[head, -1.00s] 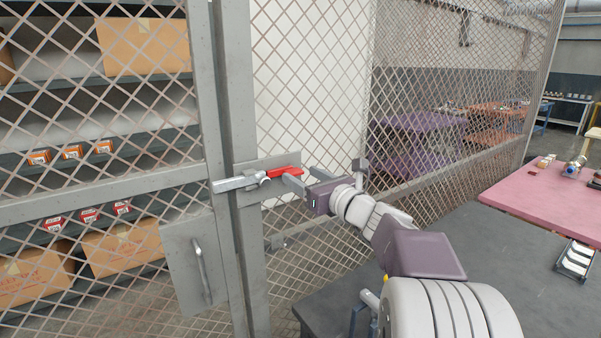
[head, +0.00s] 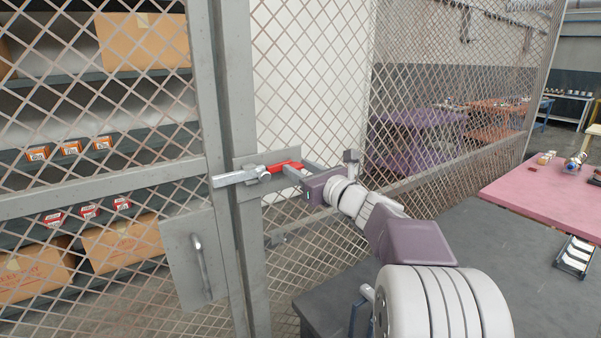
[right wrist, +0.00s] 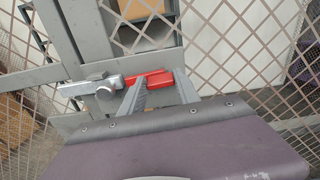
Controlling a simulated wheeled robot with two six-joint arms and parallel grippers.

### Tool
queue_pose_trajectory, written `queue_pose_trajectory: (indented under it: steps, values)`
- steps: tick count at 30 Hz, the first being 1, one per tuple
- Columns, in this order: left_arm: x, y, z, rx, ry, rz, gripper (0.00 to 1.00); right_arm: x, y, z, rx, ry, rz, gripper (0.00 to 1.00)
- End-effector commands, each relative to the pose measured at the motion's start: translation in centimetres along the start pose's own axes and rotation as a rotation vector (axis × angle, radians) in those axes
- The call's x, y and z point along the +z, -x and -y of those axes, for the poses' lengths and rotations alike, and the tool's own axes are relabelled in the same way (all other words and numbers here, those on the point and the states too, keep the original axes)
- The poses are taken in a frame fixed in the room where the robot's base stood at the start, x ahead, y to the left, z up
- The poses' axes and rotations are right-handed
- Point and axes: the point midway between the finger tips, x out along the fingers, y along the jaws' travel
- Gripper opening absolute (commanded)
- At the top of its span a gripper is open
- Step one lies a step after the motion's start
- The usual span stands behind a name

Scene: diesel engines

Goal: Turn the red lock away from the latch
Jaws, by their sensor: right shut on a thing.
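The red lock (head: 283,167) is a short red lever on the metal latch (head: 236,178), which lies across the post of the mesh gate. The lock points right from the latch's pivot and lies nearly level, tilted slightly up. My right gripper (head: 298,172) reaches in from the right and is shut on the red lock. In the right wrist view the lock (right wrist: 158,78) shows at the tips of the fingers (right wrist: 155,90), and the latch bar (right wrist: 88,88) is to its left. The fingers partly hide the lock. My left gripper is not in view.
A mesh gate with a plate and handle (head: 201,268) stands at left, with shelves of cardboard boxes (head: 143,40) behind it. A dark table (head: 430,285) is at the lower right, and a pink table (head: 535,195) is beyond it. Mesh fence runs behind my right arm.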

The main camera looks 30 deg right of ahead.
Motion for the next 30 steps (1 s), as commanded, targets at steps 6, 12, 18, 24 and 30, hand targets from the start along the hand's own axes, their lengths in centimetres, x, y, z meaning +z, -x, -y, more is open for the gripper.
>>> queue_pose_trajectory:
  steps: [6,12,18,24,30]
  values:
    - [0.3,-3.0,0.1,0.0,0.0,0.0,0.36,-0.7,0.0,-0.1,-0.001,0.153,0.002,0.0]
    - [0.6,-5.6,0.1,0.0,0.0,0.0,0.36,-0.7,0.0,-0.2,-0.001,0.34,0.002,0.0]
    - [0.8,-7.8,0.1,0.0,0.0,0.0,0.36,-0.7,0.0,-0.2,0.0,0.531,0.001,0.0]
    - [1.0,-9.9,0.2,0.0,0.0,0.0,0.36,-0.7,0.0,-0.3,-0.001,0.721,0.001,0.0]
    - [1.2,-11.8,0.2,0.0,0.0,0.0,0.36,-0.8,0.0,-0.3,0.0,0.91,0.0,0.0]
